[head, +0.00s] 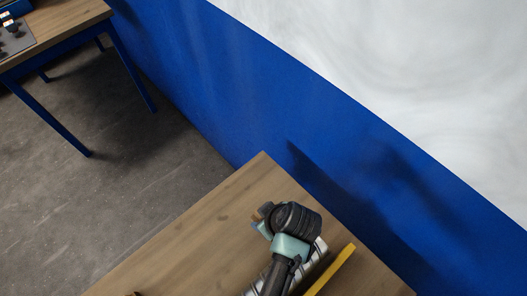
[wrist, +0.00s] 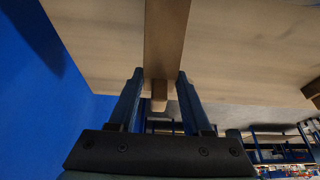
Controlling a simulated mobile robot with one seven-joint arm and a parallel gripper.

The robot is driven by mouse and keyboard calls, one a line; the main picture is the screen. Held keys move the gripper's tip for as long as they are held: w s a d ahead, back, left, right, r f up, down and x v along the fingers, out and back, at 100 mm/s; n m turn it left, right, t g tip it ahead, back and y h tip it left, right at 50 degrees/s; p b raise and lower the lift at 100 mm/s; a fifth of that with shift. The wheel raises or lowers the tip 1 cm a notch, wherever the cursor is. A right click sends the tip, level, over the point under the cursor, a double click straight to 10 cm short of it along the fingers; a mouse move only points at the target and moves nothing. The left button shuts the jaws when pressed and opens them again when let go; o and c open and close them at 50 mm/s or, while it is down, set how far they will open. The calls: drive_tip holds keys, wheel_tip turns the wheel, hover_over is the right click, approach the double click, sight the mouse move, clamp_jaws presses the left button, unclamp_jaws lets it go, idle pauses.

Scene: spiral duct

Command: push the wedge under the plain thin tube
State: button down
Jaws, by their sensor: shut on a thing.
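My gripper (wrist: 160,73) is shut on a brown wooden piece, which looks like the wedge (wrist: 167,35). In the wrist view it runs between the two blue fingers and up to the top edge. In the head view my gripper (head: 260,220) is mostly hidden by my own wrist, and a small brown bit of the wedge (head: 265,210) shows beside it over the wooden table. A silver ribbed tube (head: 318,250) lies partly hidden under my arm. I cannot make out a plain thin tube in either view.
A yellow bar (head: 331,270) lies right of the ribbed tube. The wooden table (head: 190,250) is clear to the left, apart from a small dark thing at the bottom edge. A blue wall (head: 270,110) stands behind it. Another table (head: 60,35) is at the upper left.

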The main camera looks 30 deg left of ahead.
drive_tip(key=shift+f+b, duration=1.75)
drive_tip(key=shift+f, duration=0.8)
drive_tip(key=shift+d, duration=0.2)
drive_tip(key=shift+s+d+p, duration=0.25)
drive_tip(key=shift+s+d, duration=0.1)
drive_tip(key=shift+d, duration=0.55)
drive_tip(key=shift+s+d+p, duration=0.25)
drive_tip(key=shift+s+d, duration=0.05)
drive_tip(key=shift+d, duration=0.6)
drive_tip(key=shift+s+d+p, duration=0.25)
drive_tip(key=shift+s+d, duration=0.1)
drive_tip(key=shift+d, duration=0.55)
drive_tip(key=shift+c, duration=1.3)
unclamp_jaws()
